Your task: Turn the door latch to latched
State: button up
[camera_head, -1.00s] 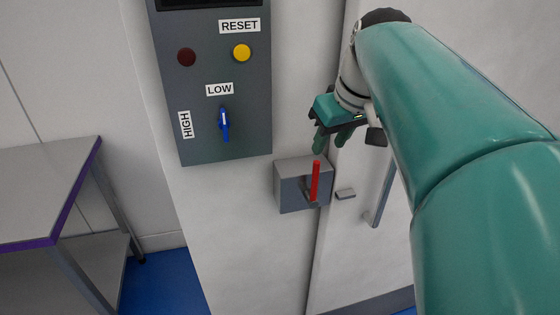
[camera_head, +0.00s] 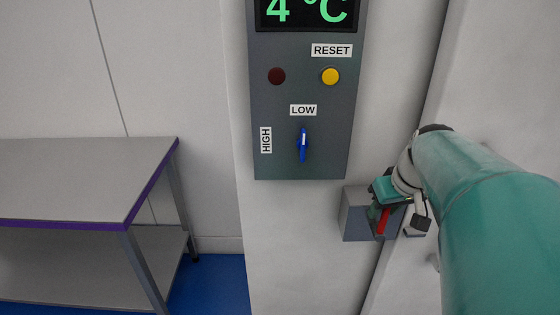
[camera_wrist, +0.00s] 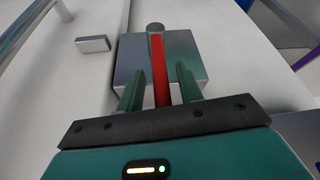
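The door latch is a red handle (camera_head: 383,222) on a grey box (camera_head: 355,217) fixed to the wall beside the door edge. In the wrist view the red handle (camera_wrist: 160,72) runs between my gripper's two green fingers, with a gap on each side; a round grey end (camera_wrist: 155,28) shows at its far end. My gripper (camera_wrist: 159,84) is open around the handle and is not seen pressing on it. In the head view my gripper (camera_head: 380,212) covers part of the handle and box.
A grey control panel (camera_head: 275,110) with a blue switch (camera_head: 303,145), a yellow button (camera_head: 330,76) and a dark red one hangs above left of the latch. A purple-edged table (camera_head: 80,175) stands at the left. A small block (camera_wrist: 93,44) sits near the box.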

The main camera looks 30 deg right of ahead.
jog(key=shift+a, duration=0.1)
jog(key=shift+w, duration=0.1)
jog(key=shift+c, duration=0.5)
grip_shut()
jog(key=shift+s+d+f+m+t+y, duration=0.25)
jog(key=shift+s+d+t+y, duration=0.15)
jog(key=shift+d+t+y, duration=0.45)
jog(key=shift+s+d+f+m+t+y, duration=0.2)
jog(key=shift+s+d+t+y, duration=0.25)
jog(key=shift+y, duration=0.7)
jog(key=shift+s+d+f+m+t+y, duration=0.25)
jog(key=shift+s+d+t+y, duration=0.1)
jog(key=shift+d+t+y, duration=0.55)
jog(key=shift+a, duration=0.1)
